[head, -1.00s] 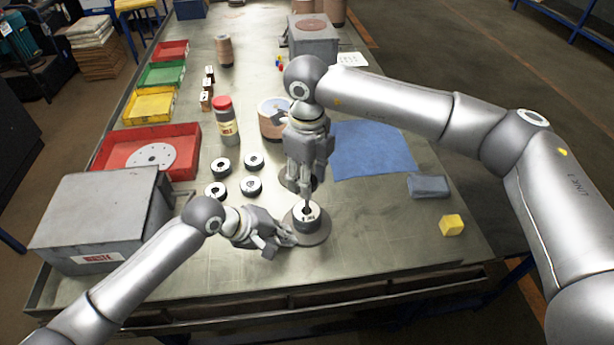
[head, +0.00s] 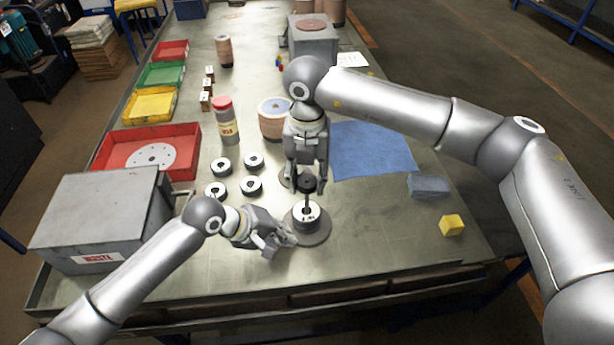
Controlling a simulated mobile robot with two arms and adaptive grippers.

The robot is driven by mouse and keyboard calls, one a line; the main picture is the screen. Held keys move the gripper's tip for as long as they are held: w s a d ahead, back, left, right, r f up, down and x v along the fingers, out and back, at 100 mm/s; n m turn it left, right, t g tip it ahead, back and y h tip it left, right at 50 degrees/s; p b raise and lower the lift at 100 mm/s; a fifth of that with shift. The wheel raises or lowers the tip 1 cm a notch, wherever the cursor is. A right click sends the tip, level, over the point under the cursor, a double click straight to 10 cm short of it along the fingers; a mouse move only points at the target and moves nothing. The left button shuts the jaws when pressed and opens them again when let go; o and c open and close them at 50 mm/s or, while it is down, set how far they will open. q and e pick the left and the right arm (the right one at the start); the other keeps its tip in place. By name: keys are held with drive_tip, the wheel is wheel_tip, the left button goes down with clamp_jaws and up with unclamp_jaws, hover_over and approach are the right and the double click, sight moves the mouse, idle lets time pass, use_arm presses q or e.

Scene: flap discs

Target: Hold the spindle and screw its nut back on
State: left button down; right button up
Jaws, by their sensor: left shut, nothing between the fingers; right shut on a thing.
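The spindle (head: 307,203) is a thin upright post on a round grey base (head: 319,236). A black disc with a pale top (head: 312,214) sits around the post. My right gripper (head: 307,184) comes from above and is shut on a dark round nut (head: 307,186), at or just over the post's top. I cannot tell if the threads are engaged. My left gripper (head: 285,240) is shut and empty, low at the left edge of the base; I cannot tell if it touches the base. The post's upper end is hidden by the nut.
Several black discs (head: 252,186) lie to the left. Behind them stand a red-capped jar (head: 226,128) and a copper-coloured drum (head: 270,128). A blue cloth (head: 375,152) and yellow block (head: 452,225) lie right. A grey waste box (head: 100,215) stands left.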

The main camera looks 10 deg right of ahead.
drive_tip(key=m, duration=0.7)
drive_tip(key=shift+f, duration=0.15)
drive_tip(key=o, duration=0.8)
drive_tip(key=shift+c, duration=0.2)
